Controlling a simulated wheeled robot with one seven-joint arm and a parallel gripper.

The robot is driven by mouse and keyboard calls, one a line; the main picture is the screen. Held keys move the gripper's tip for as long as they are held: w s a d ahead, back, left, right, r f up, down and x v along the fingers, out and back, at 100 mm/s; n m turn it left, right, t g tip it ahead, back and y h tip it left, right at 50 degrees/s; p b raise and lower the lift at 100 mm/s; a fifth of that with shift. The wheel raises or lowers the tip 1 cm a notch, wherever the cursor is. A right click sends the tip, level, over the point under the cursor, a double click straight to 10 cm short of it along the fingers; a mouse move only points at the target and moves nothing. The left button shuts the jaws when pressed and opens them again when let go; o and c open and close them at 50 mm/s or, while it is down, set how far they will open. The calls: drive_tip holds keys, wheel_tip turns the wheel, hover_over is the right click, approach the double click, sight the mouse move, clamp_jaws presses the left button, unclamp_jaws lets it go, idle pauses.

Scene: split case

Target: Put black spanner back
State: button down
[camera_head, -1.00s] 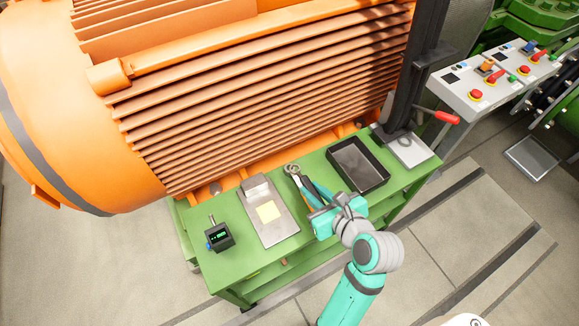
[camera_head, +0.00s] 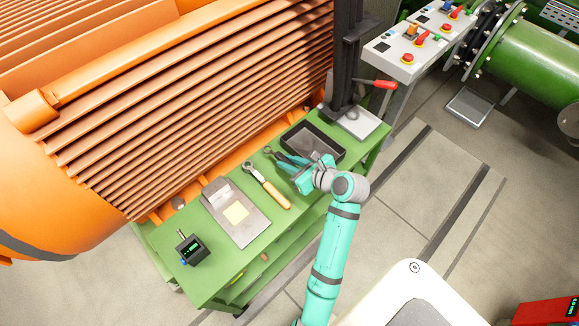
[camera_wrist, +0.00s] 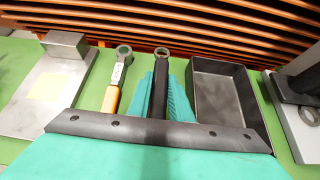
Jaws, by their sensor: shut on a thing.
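The black spanner (camera_wrist: 159,92) has a dark shaft and a grey ring end. It stands out between the teal fingers of my gripper (camera_wrist: 160,98) in the wrist view, ring end pointing away from me. My gripper is shut on it. In the head view my gripper (camera_head: 287,164) is over the green bench, just left of and in front of the black tray, and the spanner's ring end (camera_head: 267,151) shows past the fingertips. Its rear part is hidden by the gripper. I cannot tell whether it touches the bench.
A wooden-handled spanner (camera_head: 266,186) lies to the left, apart from my gripper. An empty-looking black tray (camera_head: 339,157) is close on the right. A metal plate with a yellow note (camera_head: 248,227) and a small black device (camera_head: 192,251) are further left. An orange finned machine (camera_head: 190,90) stands behind.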

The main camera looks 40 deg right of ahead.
drive_tip(key=shift+w+d+f, duration=0.15)
drive_tip(key=shift+d+f, duration=0.1)
drive_tip(key=shift+f, duration=0.15)
drive_tip(key=shift+d+f, duration=0.15)
drive_tip(key=shift+f, duration=1.5)
drive_tip(key=shift+f, duration=0.2)
drive_tip(key=c, duration=1.6)
unclamp_jaws()
drive_tip(key=shift+w, duration=0.2)
drive_tip(key=shift+s+d, duration=0.1)
drive_tip(key=shift+s, duration=0.15)
drive_tip(key=shift+r, duration=0.2)
drive_tip(key=v, duration=1.1)
drive_tip(key=shift+s+r, duration=0.25)
drive_tip(key=shift+s, duration=0.1)
